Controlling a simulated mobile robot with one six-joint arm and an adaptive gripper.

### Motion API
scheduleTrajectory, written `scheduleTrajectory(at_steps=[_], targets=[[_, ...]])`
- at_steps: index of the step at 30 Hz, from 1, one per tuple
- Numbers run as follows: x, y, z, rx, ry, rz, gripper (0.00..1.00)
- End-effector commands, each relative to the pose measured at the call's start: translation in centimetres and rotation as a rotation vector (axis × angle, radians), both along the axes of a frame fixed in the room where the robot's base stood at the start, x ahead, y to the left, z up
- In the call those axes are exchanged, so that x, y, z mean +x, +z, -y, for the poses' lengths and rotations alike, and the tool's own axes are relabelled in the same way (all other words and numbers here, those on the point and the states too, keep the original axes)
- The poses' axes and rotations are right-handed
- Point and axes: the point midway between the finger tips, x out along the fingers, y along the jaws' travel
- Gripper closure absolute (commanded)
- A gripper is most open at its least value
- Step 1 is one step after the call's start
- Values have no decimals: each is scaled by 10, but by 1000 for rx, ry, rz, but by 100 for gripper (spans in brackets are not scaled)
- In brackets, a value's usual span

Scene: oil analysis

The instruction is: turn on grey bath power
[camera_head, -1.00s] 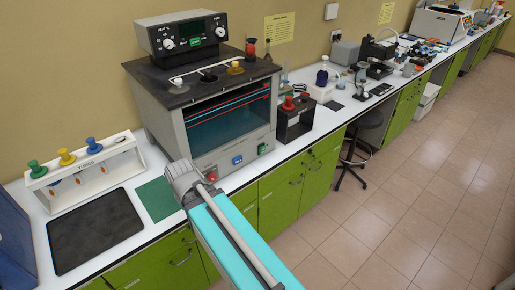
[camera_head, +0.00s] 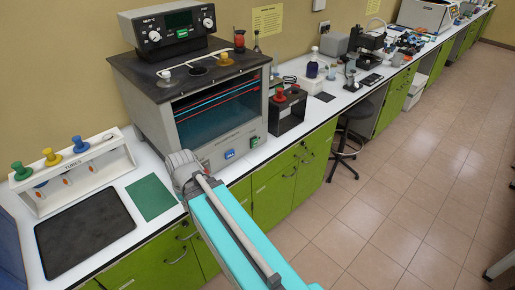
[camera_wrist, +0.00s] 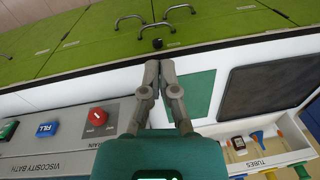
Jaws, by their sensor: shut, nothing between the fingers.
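The grey viscosity bath (camera_head: 151,113) stands on the white bench, with a dark window and a front panel below it. In the wrist view, the panel (camera_wrist: 66,140) carries a red round knob (camera_wrist: 97,117) under a partly hidden label, a blue FILL button (camera_wrist: 46,130) and a green button (camera_wrist: 8,130). In the head view the blue button (camera_head: 229,154) shows, but the red knob is hidden, apparently behind my arm. My gripper (camera_wrist: 161,66) is shut and empty. In the wrist view its fingertips point past the bench edge, to the right of the red knob, apart from it.
A green mat (camera_head: 150,197), a black tray (camera_head: 84,233) and a white tube rack (camera_head: 103,172) are left of the bath. A dark stand (camera_head: 286,112) is to its right. Green cabinets (camera_wrist: 90,38) with handles lie below the bench edge. The floor in front is clear.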

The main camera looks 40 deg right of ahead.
Motion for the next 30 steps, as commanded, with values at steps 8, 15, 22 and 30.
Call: scheduleTrajectory(at_steps=[8, 15, 22, 30], targets=[[28, -47, 27, 229, -130, 102, 100], [57, -73, 64, 456, -276, 243, 100], [79, -88, 115, 657, -427, 402, 100], [92, -97, 193, 869, -611, 618, 100]])
